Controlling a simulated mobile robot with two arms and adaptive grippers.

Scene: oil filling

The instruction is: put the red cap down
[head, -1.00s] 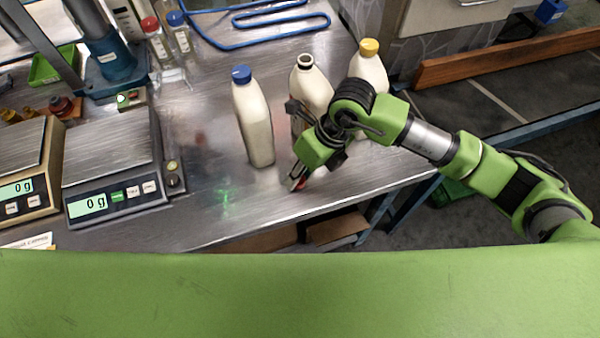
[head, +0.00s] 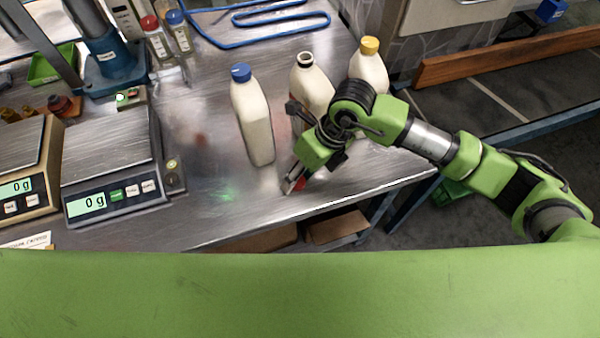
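The red cap (head: 299,185) shows as a small patch of red at the fingertips of my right gripper (head: 292,184), low over the metal bench near its front edge. The fingers cover most of the cap, and I cannot tell whether they grip it or stand open around it. An uncapped white bottle (head: 309,88) with a bare dark-rimmed mouth stands upright just behind my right gripper, partly hidden by it. My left gripper is not in view.
A blue-capped bottle (head: 253,120) stands left of my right gripper, and a yellow-capped bottle (head: 369,68) stands behind my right arm. Two scales reading 0 g, one dark (head: 113,200), one tan (head: 20,205), stand at the left. The bench (head: 215,215) is clear between scale and gripper.

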